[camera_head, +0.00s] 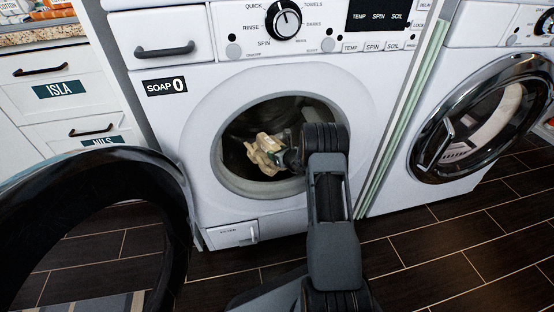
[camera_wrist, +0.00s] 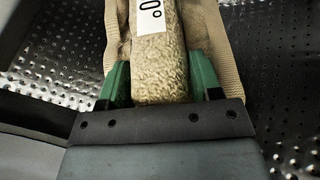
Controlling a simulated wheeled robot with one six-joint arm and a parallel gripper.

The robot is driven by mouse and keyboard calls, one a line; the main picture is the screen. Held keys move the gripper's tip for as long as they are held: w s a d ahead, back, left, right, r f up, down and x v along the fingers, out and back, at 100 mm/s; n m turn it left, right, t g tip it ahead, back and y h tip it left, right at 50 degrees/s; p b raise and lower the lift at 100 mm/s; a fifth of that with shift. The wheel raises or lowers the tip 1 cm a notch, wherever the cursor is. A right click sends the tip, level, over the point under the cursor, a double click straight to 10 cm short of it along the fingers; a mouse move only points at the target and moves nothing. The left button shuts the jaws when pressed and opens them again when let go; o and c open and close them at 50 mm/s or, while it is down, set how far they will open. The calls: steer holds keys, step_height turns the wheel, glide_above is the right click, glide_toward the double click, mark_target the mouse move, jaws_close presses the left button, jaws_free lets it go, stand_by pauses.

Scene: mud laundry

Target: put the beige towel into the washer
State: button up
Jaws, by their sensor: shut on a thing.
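The washer (camera_head: 200,120) stands straight ahead with its round dark door (camera_head: 172,170) swung open to the left. My arm reaches through the opening, and my gripper (camera_head: 290,158) is inside the drum. The gripper is shut on the beige towel (camera_head: 264,150), which is bunched in the drum opening. In the wrist view the beige towel (camera_wrist: 158,60) fills the space between the green fingers of my gripper (camera_wrist: 160,85), and a white tag shows on it. The perforated metal drum (camera_wrist: 270,50) shows on both sides. The towel's far end is out of view.
A second white machine (camera_head: 455,130) with a closed round door stands to the right. White drawers (camera_head: 60,95) with name labels are at the left. The open washer door takes up the lower left. Dark tiled floor (camera_head: 450,255) is clear at the lower right.

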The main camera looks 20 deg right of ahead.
steer(key=shift+f, duration=0.95)
steer(key=shift+f, duration=0.1)
steer(key=shift+f, duration=0.4)
steer(key=shift+f, duration=0.1)
steer(key=o, duration=1.1)
